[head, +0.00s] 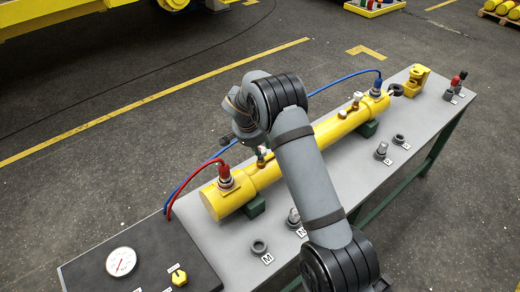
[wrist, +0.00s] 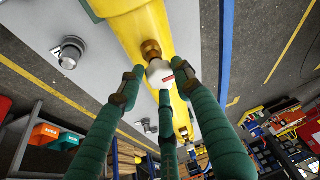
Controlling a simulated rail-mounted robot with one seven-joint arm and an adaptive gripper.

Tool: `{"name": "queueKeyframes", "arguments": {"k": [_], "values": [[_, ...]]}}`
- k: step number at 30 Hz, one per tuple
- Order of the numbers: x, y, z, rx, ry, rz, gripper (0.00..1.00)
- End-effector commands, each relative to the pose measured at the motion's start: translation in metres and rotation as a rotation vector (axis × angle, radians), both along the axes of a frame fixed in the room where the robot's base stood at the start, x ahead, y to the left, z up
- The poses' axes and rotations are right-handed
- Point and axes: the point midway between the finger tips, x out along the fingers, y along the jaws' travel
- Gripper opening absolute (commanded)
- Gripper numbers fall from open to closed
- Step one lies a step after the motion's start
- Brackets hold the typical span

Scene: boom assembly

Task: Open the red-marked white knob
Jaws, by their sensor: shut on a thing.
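The white knob (wrist: 160,73) with a red mark sits on a brass fitting (wrist: 151,50) on the side of the yellow cylinder (wrist: 140,25). My gripper (wrist: 163,86) has its green fingers around this knob, shut on it, with fingertips on both sides and one below. In the head view the yellow cylinder (head: 331,131) lies along the bench, and my arm crosses over its middle. The knob is largely hidden there by my wrist and fingers. Other brass fittings with pale knobs (head: 356,99) show towards the cylinder's far end.
A red-capped fitting (head: 225,176) with hoses stands at the cylinder's near end, and a blue one (head: 377,86) at the far end. Loose fittings (head: 382,149) and rings stand on the grey bench (head: 415,132). A gauge (head: 121,261) is on the dark near panel.

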Motion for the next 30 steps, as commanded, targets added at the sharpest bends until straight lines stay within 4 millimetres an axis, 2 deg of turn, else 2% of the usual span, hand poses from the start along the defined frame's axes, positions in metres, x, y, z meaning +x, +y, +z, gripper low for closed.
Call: {"name": "queueKeyframes", "arguments": {"k": [1, 8, 30], "values": [[0.0066, 0.0002, 0.0033, 0.005, -0.019, 0.022, 0.08], [0.007, -0.0009, 0.0024, 0.006, -0.023, 0.159, 0.08], [0.0074, -0.0051, 0.0062, 0.004, -0.023, 0.844, 0.08]]}}
